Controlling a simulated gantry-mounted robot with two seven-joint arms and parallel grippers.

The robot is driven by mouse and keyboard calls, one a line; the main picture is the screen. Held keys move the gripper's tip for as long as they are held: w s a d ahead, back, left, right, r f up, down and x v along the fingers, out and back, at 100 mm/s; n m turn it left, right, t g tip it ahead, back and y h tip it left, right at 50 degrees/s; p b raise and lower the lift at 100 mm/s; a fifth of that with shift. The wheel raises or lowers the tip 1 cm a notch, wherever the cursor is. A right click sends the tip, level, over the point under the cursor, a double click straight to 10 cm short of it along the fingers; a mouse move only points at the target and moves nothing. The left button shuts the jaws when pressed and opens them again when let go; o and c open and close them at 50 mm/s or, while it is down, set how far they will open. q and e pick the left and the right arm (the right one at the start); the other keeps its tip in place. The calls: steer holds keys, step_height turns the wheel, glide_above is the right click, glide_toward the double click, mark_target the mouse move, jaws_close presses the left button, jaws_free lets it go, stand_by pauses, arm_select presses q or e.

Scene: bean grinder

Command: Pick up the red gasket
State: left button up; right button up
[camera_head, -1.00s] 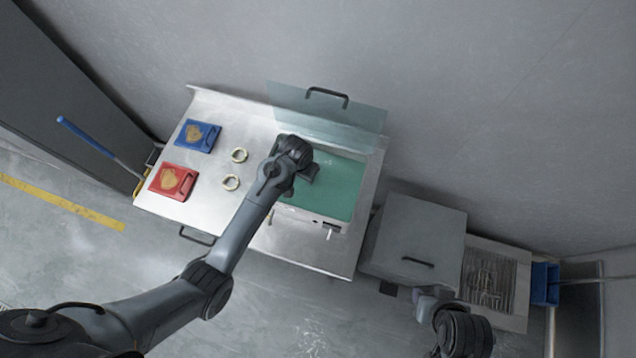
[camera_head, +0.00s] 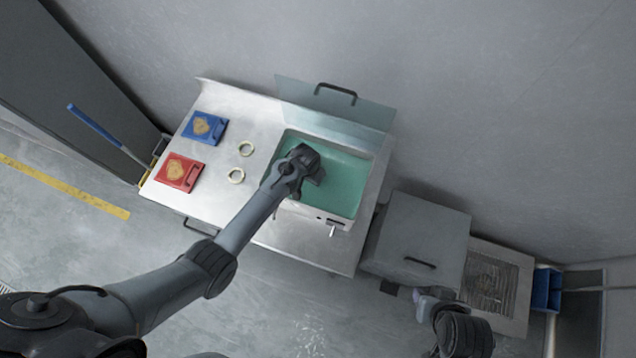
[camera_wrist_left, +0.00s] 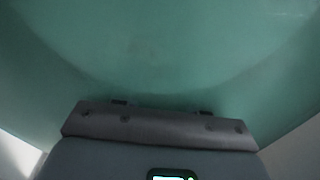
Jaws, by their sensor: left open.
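I cannot make out a red gasket in either view. My left gripper (camera_head: 314,173) is over the green-bottomed basin (camera_head: 345,196), right of both rings. Its jaws are open, with nothing visible held. In the left wrist view, green surface fills most of the picture above the grey gripper body (camera_wrist_left: 160,128); the fingertips are not discernible. My right arm is at the bottom right of the head view; its jaws cannot be made out.
A blue tray (camera_head: 217,123) and a red tray (camera_head: 192,169), each with tan contents, are at the left of the steel table (camera_head: 222,204). A clear panel with a dark handle (camera_head: 337,91) stands behind the basin. A grey box (camera_head: 424,228) stands to the right.

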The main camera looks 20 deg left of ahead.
arm_select(q)
jaws_close()
steer(key=shift+r, duration=0.15)
step_height(320, 180, up, 10)
stand_by(0.8)
